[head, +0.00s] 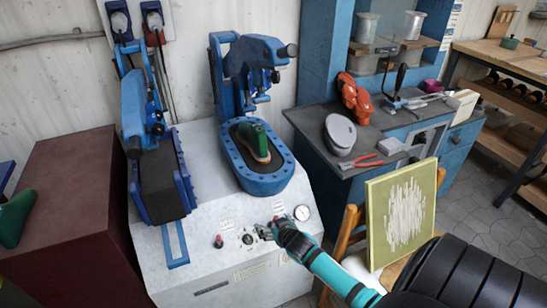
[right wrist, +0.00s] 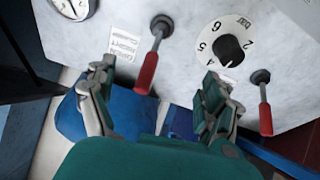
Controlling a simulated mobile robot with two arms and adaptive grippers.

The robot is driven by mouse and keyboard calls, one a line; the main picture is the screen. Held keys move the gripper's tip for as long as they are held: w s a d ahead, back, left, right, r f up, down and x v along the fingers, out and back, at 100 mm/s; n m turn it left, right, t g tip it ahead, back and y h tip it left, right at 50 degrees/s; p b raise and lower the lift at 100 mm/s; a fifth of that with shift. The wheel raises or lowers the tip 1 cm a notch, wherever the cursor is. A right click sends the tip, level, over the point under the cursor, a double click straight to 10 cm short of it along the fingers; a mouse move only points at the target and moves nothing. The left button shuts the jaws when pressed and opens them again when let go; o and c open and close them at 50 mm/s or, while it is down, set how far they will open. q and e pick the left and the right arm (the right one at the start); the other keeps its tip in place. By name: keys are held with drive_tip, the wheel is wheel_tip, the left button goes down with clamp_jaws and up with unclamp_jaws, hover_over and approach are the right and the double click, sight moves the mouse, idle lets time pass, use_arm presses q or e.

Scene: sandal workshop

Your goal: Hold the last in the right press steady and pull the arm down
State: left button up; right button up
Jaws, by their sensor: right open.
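A green last (head: 254,141) with a tan edge lies in the oval blue bed (head: 262,183) of the right press. The blue press arm (head: 258,56) stands raised above it, with a dark knob end (head: 290,50) pointing right. My right gripper (head: 266,231) is low at the machine's front panel, well below the bed and apart from the last. In the right wrist view its fingers (right wrist: 158,95) are spread, with a red-handled lever (right wrist: 148,72) showing between them; I cannot tell whether they touch it. My left gripper is not in view.
The front panel carries a pressure gauge (head: 302,213), a numbered dial (right wrist: 230,48) and another red lever (right wrist: 265,108). The left press (head: 160,175) stands beside the right one. A workbench (head: 385,122) with tools and a chair with a framed panel (head: 402,213) are at right.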

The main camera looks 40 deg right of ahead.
drive_tip(key=w+d+r+m+t+h, duration=0.1)
drive_tip(key=w+r, duration=0.1)
drive_tip(key=r, duration=0.5)
drive_tip(key=w+d+r+t, duration=0.1)
drive_tip(key=w+r+t, duration=0.1)
drive_tip(key=r, duration=0.6)
drive_tip(key=t, duration=0.1)
approach(264, 149)
drive_tip(key=shift+w+f+m+h, duration=0.25)
drive_tip(key=shift+w+m+h, duration=0.05)
drive_tip(key=shift+w, duration=0.35)
drive_tip(key=shift+b+x, duration=0.5)
drive_tip(key=shift+x, duration=0.35)
drive_tip(key=b+x, duration=0.2)
drive_tip(key=shift+w+d+f, duration=0.1)
drive_tip(key=shift+w+d, duration=0.05)
drive_tip(key=shift+w, duration=0.2)
drive_tip(key=shift+b+x, duration=0.45)
drive_tip(key=shift+x, duration=0.3)
